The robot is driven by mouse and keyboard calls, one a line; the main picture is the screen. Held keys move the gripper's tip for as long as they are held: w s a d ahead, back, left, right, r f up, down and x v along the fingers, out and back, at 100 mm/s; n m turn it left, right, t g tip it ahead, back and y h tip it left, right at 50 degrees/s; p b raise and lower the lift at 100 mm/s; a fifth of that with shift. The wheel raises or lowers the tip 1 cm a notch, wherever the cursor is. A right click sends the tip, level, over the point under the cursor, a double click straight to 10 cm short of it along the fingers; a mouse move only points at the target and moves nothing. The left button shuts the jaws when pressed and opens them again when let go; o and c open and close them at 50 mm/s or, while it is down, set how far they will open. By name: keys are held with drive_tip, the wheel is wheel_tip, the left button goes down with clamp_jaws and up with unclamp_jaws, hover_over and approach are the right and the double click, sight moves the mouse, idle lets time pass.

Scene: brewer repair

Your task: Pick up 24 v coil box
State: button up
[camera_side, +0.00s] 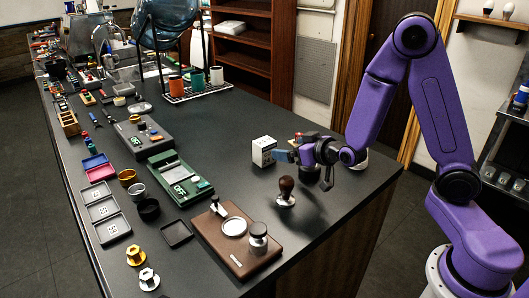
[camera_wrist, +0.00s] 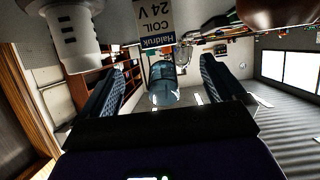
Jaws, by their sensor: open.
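The 24 V coil box (camera_side: 264,151) is a small white carton standing on the dark counter in the side view. In the wrist view the box (camera_wrist: 155,22) shows at the top, its label upside down with "COIL 24 V" on white and a blue band. My gripper (camera_side: 285,156) is level and low over the counter, just right of the box, pointing at it. In the wrist view its two dark fingers (camera_wrist: 163,68) are spread, with nothing held between them. The box appears ahead of the fingertips; the side view does not show clearly whether they touch.
A wood-handled tamper (camera_side: 286,189) stands close in front of my gripper. A white ribbed cylinder (camera_wrist: 72,35) is near the left finger in the wrist view. A brown tamping board (camera_side: 218,248) and a green scale (camera_side: 181,182) lie left.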

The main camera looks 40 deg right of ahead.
sight(270, 145)
drive_tip(key=shift+x, duration=7)
drive_tip(key=shift+d, duration=0.15)
drive_tip(key=c, duration=1.2)
